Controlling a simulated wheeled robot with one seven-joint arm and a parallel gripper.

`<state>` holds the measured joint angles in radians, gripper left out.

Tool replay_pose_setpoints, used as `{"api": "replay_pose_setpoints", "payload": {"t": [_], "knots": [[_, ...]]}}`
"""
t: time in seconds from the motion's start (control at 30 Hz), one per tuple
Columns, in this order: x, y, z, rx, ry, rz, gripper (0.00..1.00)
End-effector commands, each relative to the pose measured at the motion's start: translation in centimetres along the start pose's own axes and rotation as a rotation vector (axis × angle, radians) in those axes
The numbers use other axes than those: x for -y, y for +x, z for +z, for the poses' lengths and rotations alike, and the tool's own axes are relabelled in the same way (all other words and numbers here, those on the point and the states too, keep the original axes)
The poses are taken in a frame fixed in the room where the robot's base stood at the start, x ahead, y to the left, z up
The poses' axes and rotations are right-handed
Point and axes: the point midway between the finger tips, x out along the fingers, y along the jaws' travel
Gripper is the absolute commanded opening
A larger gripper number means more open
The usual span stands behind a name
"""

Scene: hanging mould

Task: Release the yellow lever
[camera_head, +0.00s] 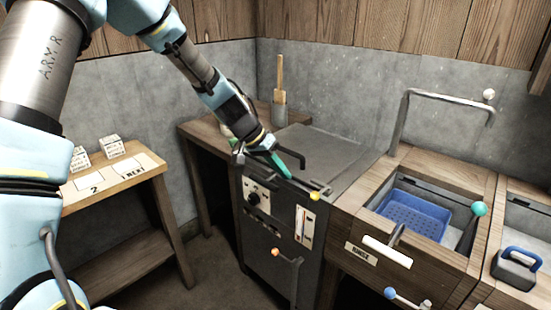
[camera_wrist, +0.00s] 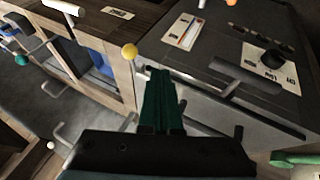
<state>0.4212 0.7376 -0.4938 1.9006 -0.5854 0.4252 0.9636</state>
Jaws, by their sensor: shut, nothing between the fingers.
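The yellow lever is a short dark handle with a round yellow knob (camera_head: 315,196) at the front right top edge of the dark metal cabinet (camera_head: 335,150). In the wrist view the yellow knob (camera_wrist: 129,51) appears just left of my fingertips, apart from them in the picture. My gripper (camera_head: 287,174) has green fingers and is above the cabinet's front top edge, left of the knob. In the wrist view my gripper (camera_wrist: 158,72) has its fingers together with nothing between them. The lever's lower part is hard to make out.
A dark bar handle (camera_head: 290,155) stands on the cabinet top beside my fingers. An orange-knobbed lever (camera_head: 275,252) is on its front. To the right is a wooden sink counter with a blue basket (camera_head: 412,214) and a teal-knobbed lever (camera_head: 479,209). A small table (camera_head: 115,180) stands left.

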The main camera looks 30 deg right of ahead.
Motion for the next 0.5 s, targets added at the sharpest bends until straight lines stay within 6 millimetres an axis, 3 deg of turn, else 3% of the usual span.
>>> {"api": "replay_pose_setpoints", "payload": {"t": [0.17, 0.5], "knots": [[-0.2, 3.4, 0.0, 0.004, -0.002, 0.003, 0.0], [-3.1, 5.6, 0.3, 0.001, -0.002, 0.0, 0.0]]}}
